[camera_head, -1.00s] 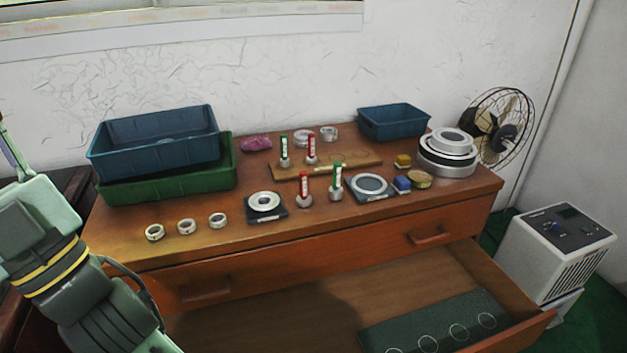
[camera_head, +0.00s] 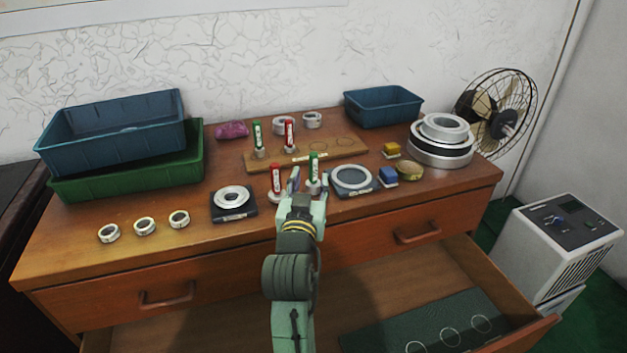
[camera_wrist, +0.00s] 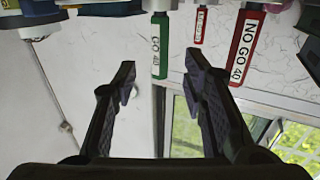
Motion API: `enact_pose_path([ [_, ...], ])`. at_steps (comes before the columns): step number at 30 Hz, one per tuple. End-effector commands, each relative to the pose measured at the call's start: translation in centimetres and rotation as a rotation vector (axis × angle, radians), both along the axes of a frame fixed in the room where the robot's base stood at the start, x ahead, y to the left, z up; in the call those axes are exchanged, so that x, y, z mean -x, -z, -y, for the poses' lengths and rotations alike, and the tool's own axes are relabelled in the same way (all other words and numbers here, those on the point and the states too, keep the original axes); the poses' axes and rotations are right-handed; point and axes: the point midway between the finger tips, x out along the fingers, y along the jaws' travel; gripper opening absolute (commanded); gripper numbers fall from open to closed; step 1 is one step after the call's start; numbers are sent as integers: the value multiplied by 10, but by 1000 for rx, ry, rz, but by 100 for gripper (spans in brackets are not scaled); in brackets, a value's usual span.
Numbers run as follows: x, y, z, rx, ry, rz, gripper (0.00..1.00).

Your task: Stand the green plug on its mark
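A green plug (camera_head: 314,168) with a white label and grey base stands upright near the front of the cabinet top. It shows upside down in the wrist view (camera_wrist: 160,45), reading "GO 40". My gripper (camera_head: 309,188) is open and empty, with this plug in line between its fingers (camera_wrist: 160,78); contact cannot be told. A red "NO GO 40" plug (camera_head: 276,178) stands just left of it, also in the wrist view (camera_wrist: 246,45). A second green plug (camera_head: 257,137) and red plug (camera_head: 289,136) stand on a wooden board (camera_head: 300,157) with ring marks (camera_head: 345,142).
A round grey disc on a dark base (camera_head: 352,179) and a blue block (camera_head: 388,175) are close on the right. A ring on a black pad (camera_head: 233,202) and small rings (camera_head: 145,226) lie left. Bins (camera_head: 115,135) stand behind. The open drawer holds a green mat (camera_head: 400,325) with circles.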

Motion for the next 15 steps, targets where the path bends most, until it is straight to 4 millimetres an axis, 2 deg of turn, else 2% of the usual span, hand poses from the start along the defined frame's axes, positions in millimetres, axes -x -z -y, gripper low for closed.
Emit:
enact_pose_path([
  [3, -15, -2, 1, 0, -1, 0, 39],
  [8, -26, -5, 2, -1, -3, 2, 39],
  [12, -46, -13, 6, 0, -2, 2, 39],
  [15, -60, -12, 8, 0, -2, 1, 39],
])
